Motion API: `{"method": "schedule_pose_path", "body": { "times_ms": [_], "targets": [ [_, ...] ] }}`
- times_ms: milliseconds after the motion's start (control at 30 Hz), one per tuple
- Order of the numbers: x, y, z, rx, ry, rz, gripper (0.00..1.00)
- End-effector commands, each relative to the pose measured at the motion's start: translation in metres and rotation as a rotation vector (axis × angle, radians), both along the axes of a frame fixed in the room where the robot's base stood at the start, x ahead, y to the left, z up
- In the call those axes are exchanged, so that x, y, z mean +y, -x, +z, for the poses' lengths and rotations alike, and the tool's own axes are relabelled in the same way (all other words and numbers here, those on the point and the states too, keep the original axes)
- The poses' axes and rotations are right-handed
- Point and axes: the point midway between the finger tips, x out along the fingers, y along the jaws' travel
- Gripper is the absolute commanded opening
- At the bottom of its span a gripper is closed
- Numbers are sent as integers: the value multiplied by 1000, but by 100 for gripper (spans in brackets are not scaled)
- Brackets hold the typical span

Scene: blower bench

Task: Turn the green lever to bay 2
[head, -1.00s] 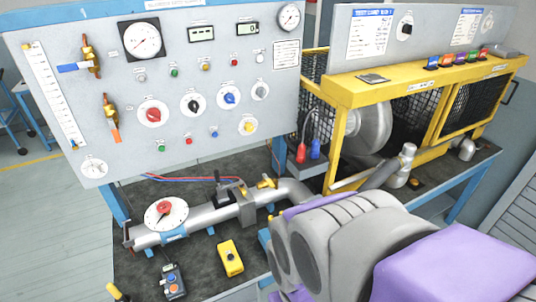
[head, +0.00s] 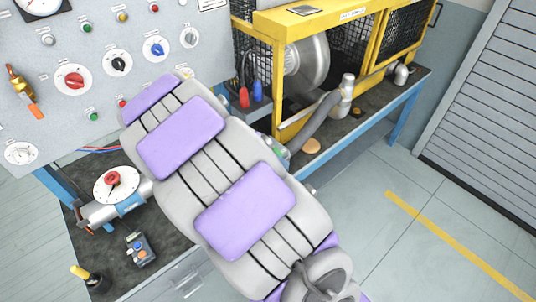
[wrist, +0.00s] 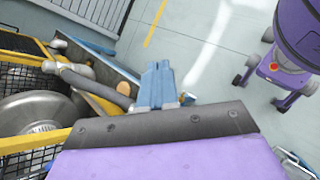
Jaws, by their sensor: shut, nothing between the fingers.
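I cannot make out the green lever for certain in either view now. A small greenish patch (head: 273,148) shows at the right edge of my arm in the head view, mostly hidden, and I cannot tell what it is. The bay labels are out of view. My gripper (wrist: 156,70) shows in the wrist view as two blue fingers close together, shut and empty, over the bench edge. In the head view my arm hides it.
The yellow blower frame (head: 290,20) stands right of the grey panel (head: 98,90). A red-knobbed dial (head: 112,183), grey pipe (head: 100,216) and handheld box (head: 140,249) lie at the left. A grey hose (head: 318,118) runs along the bench. Floor at right is clear.

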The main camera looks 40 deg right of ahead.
Motion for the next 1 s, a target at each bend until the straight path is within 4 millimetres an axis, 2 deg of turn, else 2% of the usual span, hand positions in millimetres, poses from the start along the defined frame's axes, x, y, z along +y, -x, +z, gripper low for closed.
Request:
{"method": "schedule_pose_path", "body": {
  "times_ms": [100, 300, 600, 700, 800, 1000],
  "targets": [
    [-11, -31, -17, 93, 57, 100, 0],
    [-20, -83, -50, 249, 137, 281, 0],
    [-11, -152, -120, 467, 214, 558, 0],
    [-6, -165, -139, 519, 225, 625, 0],
    [-1, -173, -150, 547, 233, 666, 0],
    [-5, -177, -159, 562, 235, 686, 0]
  ]
}}
